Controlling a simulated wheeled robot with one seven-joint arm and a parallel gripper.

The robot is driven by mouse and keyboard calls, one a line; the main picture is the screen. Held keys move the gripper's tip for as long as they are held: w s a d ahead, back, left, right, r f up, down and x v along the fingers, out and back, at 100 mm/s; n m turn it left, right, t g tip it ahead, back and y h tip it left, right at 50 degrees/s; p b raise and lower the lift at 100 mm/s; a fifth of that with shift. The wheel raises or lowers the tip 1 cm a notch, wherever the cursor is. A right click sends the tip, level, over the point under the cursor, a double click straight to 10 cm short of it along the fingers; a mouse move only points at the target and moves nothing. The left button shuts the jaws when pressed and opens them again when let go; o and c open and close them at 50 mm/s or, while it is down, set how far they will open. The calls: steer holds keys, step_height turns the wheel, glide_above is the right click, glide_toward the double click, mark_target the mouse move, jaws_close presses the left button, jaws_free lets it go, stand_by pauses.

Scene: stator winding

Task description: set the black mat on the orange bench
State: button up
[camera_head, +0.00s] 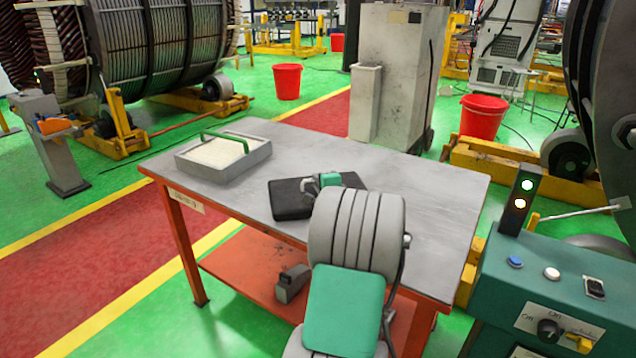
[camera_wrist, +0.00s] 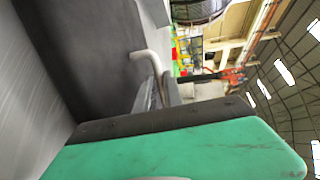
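The black mat (camera_head: 288,204) is on or just above the grey top of the orange bench (camera_head: 428,205), near its middle; I cannot tell whether it touches everywhere. My gripper (camera_head: 322,182) is at the mat's far right part, and my arm hides the mat's right front. In the wrist view the mat (camera_wrist: 85,45) is a dark surface beside the grey bench top (camera_wrist: 25,95). My gripper's fingers (camera_wrist: 160,92) are close together by a bent grey piece at the mat's edge. Whether they are closed on the mat is not clear.
A grey tray (camera_head: 258,157) with pale contents and a green handle stands at the bench's back left. The bench top right of my arm is clear. A green control box (camera_head: 555,290) stands at the right. A grey item (camera_head: 292,283) lies on the lower shelf.

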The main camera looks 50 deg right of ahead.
steer(key=o, duration=0.4)
steer(key=shift+r, duration=0.2)
steer(key=v, duration=1.2)
steer(key=w+a+n+y, duration=0.1)
steer(key=w+a, duration=0.1)
steer(key=w+a+f+n+y, duration=0.1)
steer(key=a, duration=0.2)
steer(key=w+a+f+n+y, duration=0.1)
steer(key=w+a, duration=0.1)
steer(key=shift+w+a+f+n, duration=0.1)
steer(key=shift+w+a+n, duration=0.3)
steer(key=w+a+f+n+g+y, duration=0.1)
steer(key=a+f+n+g+y, duration=0.4)
steer(key=a, duration=0.8)
steer(key=w+a+f+n, duration=0.2)
steer(key=a+n, duration=0.5)
steer(key=a, duration=0.6)
steer(key=s+a+f+n+g, duration=0.2)
steer(key=s+a+n+g, duration=0.1)
steer(key=s+a, duration=0.4)
steer(key=s+a+f+n+g, duration=0.2)
steer(key=s+a+n+g, duration=0.1)
steer(key=s+a+n, duration=0.3)
steer(key=shift+s+a+y, duration=0.3)
steer(key=shift+s+a, duration=0.35)
steer(key=shift+s, duration=0.15)
